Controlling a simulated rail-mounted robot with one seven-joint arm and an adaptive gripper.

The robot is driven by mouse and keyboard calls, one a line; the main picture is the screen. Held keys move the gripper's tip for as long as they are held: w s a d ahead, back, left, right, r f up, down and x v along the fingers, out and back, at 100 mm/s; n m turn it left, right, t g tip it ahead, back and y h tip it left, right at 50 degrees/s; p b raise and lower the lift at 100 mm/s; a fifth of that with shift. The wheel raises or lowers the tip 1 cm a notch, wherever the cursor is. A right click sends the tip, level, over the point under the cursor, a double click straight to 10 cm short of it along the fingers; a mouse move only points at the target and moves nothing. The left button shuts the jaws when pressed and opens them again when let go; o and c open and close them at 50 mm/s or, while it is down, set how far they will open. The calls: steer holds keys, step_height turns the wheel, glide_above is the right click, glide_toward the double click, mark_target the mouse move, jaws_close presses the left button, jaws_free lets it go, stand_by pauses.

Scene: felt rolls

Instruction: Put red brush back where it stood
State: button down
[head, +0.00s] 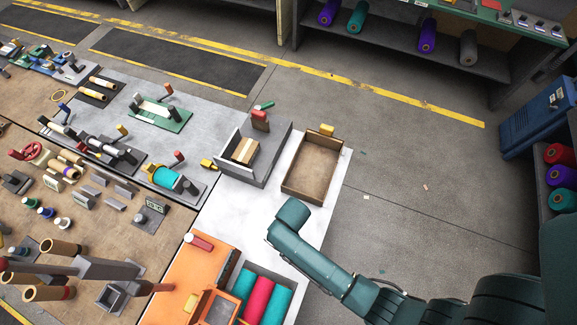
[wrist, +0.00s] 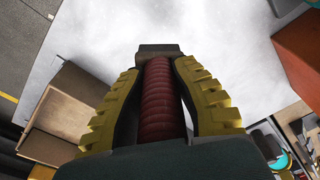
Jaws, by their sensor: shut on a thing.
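My gripper (wrist: 158,72) shows in the wrist view, with yellow ribbed fingers closed on both sides of a dark red, ribbed handle. I take this to be the red brush (wrist: 157,98). A dark block sits at its far end, just past the fingertips. Pale white tabletop shows beyond it; I cannot tell whether the brush touches it. In the head view my teal arm reaches over the white table (head: 238,215), and the gripper and the held brush are hidden behind it.
An open brown tray (head: 288,186) stands at the white table's right edge, beside a grey box (head: 270,172) holding a tan block. An orange unit (head: 184,275) and teal and red rolls (head: 259,300) lie nearer. White surface between them is clear.

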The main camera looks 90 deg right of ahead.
steer(key=shift+f+b, duration=1.9)
steer(key=shift+f, duration=1.1)
steer(key=shift+f+b, duration=0.4)
steer(key=shift+f, duration=0.15)
steer(key=c, duration=0.9)
jaws_free()
steer(key=shift+r, duration=0.1)
steer(key=r, duration=0.8)
steer(key=a+r, duration=0.1)
steer(key=r, duration=0.3)
steer(key=shift+s, duration=0.35)
steer(key=shift+d, duration=0.1)
